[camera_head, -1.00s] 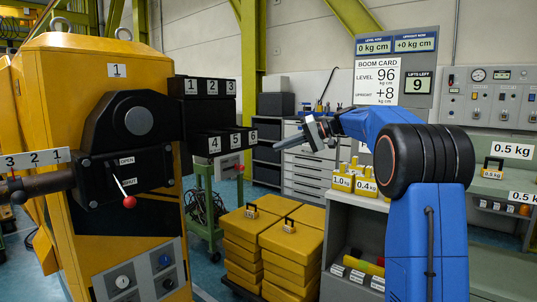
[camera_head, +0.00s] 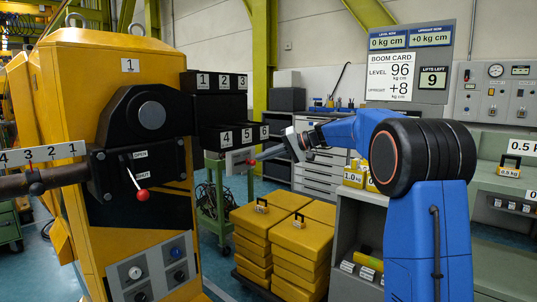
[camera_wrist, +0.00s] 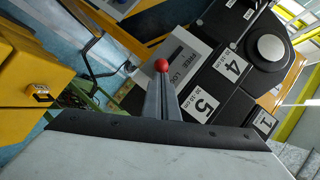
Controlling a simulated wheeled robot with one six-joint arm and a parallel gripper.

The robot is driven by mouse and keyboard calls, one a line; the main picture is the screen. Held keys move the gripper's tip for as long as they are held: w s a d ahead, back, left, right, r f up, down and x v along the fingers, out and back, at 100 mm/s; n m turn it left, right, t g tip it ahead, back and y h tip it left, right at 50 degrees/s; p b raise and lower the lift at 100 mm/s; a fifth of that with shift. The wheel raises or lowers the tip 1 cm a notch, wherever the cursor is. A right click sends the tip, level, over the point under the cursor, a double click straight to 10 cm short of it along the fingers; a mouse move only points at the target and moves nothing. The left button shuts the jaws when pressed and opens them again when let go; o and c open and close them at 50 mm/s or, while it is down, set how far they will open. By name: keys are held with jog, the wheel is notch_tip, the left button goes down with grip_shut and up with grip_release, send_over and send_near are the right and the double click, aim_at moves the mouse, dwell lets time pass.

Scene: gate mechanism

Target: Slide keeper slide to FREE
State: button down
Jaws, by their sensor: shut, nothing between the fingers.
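The keeper slide shows in the wrist view as a red round knob (camera_wrist: 161,65) beside a grey plate (camera_wrist: 184,53) with the words FREE and LO..., the second word partly cut off. In the head view this plate (camera_head: 238,160) hangs below the black boxes numbered 4, 5 and 6. My gripper (camera_head: 258,158) is shut and empty, its fingers pointing left at the plate's right end. In the wrist view the fingertips (camera_wrist: 160,80) end right at the knob. I cannot tell whether they touch it. The knob is too small to make out in the head view.
Black numbered boxes (camera_head: 231,136) sit just above my fingertips. The yellow gate housing (camera_head: 75,130) with a red-ended lever (camera_head: 141,190) stands left. Yellow weights (camera_head: 300,240) are stacked below. A green trolley (camera_head: 222,205) stands beneath the boxes.

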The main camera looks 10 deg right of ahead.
jog(key=shift+a, duration=0.1)
jog(key=s+a, duration=0.1)
jog(key=a, duration=0.1)
jog(key=s+a, duration=0.2)
jog(key=shift+s+a, duration=0.25)
dwell(0.3)
